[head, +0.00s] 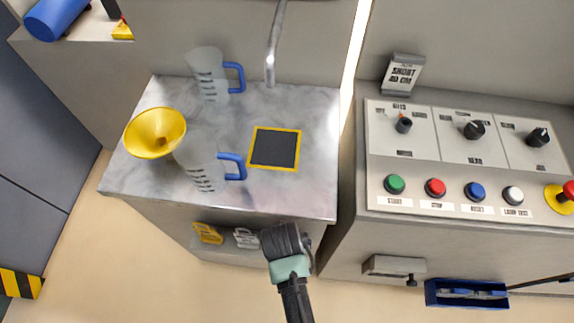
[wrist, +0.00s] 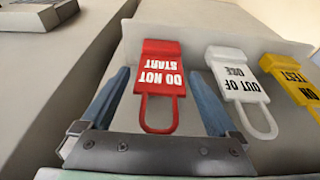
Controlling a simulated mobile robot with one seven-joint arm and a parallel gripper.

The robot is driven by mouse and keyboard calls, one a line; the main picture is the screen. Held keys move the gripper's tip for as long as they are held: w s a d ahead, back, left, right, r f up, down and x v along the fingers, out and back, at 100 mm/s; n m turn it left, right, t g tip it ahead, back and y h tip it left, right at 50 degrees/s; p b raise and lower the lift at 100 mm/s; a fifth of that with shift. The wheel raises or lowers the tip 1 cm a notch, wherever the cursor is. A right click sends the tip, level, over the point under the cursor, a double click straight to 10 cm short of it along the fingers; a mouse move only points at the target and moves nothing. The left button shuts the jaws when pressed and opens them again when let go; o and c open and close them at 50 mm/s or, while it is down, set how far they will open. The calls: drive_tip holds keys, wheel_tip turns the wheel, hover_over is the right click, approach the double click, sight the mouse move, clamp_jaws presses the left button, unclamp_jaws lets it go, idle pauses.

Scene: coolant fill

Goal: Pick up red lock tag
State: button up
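The red lock tag (wrist: 160,82), lettered "DO NOT START", hangs on a pale panel with its loop towards my gripper. In the wrist view it lies between the two blue-grey fingers of my gripper (wrist: 158,76), with a visible gap on each side. The gripper is open and holds nothing. In the head view my gripper (head: 286,240) is at the front of the grey cabinet below the worktop, and it hides the red tag there.
A white tag (head: 245,238) and a yellow tag (head: 208,233) hang beside it. Above, the worktop (head: 310,190) carries two jugs, a yellow funnel (head: 155,133) and a dark pad (head: 274,148). The button console (head: 460,180) and a blue tray (head: 466,293) are to the right.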

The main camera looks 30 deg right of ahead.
drive_tip(key=c, duration=1.2)
drive_tip(key=shift+o, duration=0.2)
